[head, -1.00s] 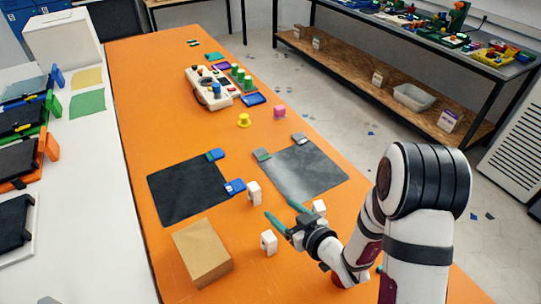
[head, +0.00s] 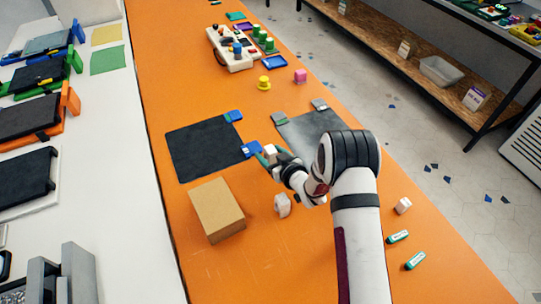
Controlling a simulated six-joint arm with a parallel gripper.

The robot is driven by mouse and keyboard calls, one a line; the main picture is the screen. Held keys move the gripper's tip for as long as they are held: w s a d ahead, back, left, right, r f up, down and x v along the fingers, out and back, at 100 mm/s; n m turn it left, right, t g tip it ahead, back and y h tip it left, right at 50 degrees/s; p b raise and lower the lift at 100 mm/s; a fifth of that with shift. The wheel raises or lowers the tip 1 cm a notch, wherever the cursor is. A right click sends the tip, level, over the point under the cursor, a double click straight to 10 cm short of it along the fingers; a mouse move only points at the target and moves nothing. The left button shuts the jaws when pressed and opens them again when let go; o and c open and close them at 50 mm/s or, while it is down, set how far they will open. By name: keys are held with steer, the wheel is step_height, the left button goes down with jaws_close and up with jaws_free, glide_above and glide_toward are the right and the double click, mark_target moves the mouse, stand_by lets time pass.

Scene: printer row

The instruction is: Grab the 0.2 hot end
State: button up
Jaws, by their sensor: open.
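Small white blocks on the orange table may be the hot ends. Their markings are too small to read, so I cannot tell which is 0.2. One white block (head: 270,153) is at my gripper (head: 270,157), beside or between its teal fingers. My gripper is open, and I cannot tell whether it touches the block. A second white block (head: 282,205) stands nearer, just right of the cardboard box. A third (head: 403,205) lies to the right of my arm. My arm covers part of the table.
A cardboard box (head: 216,208) stands left of my gripper. A black plate (head: 205,149) with blue tabs and a grey plate (head: 306,128) lie beyond. Two teal labelled pieces (head: 398,236) (head: 415,260) lie at right.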

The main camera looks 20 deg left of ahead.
jaws_close()
stand_by(0.4)
